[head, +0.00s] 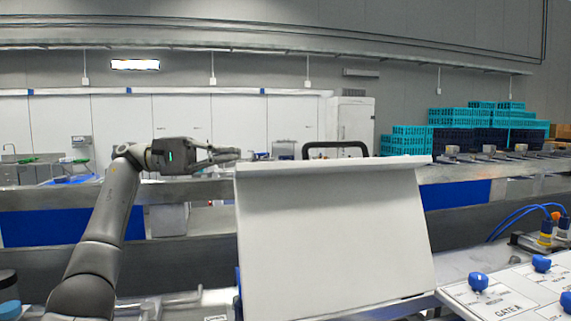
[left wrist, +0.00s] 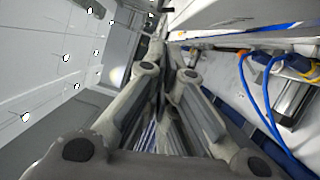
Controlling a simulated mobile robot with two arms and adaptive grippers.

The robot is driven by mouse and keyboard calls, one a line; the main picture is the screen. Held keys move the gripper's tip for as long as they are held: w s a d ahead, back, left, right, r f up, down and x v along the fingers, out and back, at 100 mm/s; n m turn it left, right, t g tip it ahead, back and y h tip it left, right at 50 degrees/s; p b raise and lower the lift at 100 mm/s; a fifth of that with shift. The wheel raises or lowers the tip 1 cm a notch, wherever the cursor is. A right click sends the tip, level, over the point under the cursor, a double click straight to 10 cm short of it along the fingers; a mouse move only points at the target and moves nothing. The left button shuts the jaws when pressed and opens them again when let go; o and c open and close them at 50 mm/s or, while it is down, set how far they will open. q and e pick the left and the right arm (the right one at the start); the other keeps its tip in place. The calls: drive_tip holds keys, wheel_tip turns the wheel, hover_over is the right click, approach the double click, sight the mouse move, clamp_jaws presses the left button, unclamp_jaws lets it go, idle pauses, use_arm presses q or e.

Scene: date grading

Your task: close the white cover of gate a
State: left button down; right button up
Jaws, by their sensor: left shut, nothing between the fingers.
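The white cover (head: 335,235) stands raised as a large tilted panel in the middle of the head view, with a folded lip along its top. A black curved bar (head: 336,146) shows just above its top edge. My left gripper (head: 238,154) is shut and empty, level with the cover's top left corner; I cannot tell whether it touches. In the left wrist view its fingers (left wrist: 162,45) run together, with a white surface, perhaps the cover, at upper right (left wrist: 240,14). My right gripper is not in view.
A control panel with blue knobs (head: 478,281) and a "GATE" label lies at the lower right. Blue hoses (head: 515,215) run behind it. A metal conveyor rail (head: 180,190) crosses behind the cover. Teal crates (head: 405,140) are stacked at the far right.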

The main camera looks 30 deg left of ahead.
use_arm(q)
drive_tip(key=s+p+x, duration=0.1)
drive_tip(key=p+x, duration=0.1)
drive_tip(key=x, duration=0.4)
drive_tip(key=s+d+p+x, duration=0.1)
drive_tip(key=p+x, duration=0.1)
drive_tip(key=x, duration=0.4)
drive_tip(key=shift+d+r, duration=0.3)
drive_tip(key=shift+d, duration=0.2)
drive_tip(key=shift+s, duration=0.1)
